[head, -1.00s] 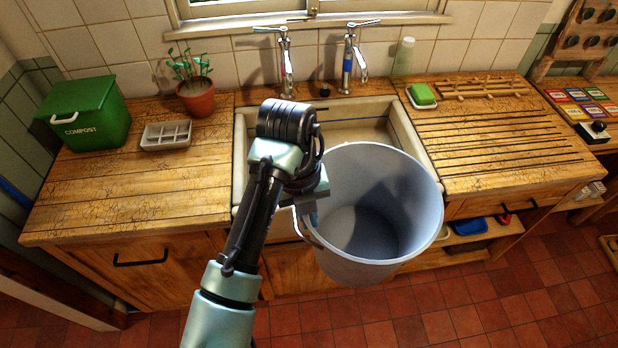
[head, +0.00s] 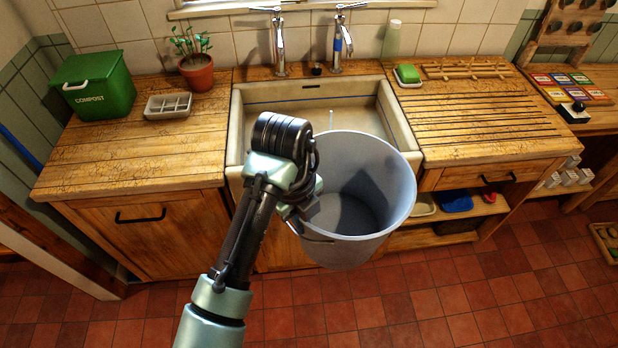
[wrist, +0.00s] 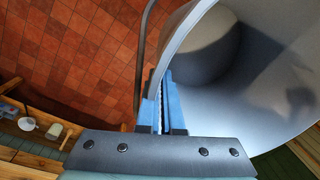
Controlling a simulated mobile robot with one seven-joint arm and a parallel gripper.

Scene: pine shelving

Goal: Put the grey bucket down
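The grey bucket (head: 392,205) is upright and empty inside, held in the air in front of the sink with its open top facing up. My gripper (head: 306,208) is at the bucket's left side. In the wrist view, the blue fingers of my gripper (wrist: 167,105) are closed on the rim and wall of the bucket (wrist: 275,70). The bucket's thin handle (wrist: 144,45) hangs down outside the wall beside the fingers. The underside of the bucket is hidden, and it appears clear of the floor.
Red tiled floor (head: 480,290) lies open in front of the units. The sink (head: 238,130) is behind the bucket. The left worktop (head: 130,165) holds a green compost bin (head: 92,88), a plant pot (head: 197,73) and a pale tray (head: 168,106). A low shelf (head: 480,212) is at right.

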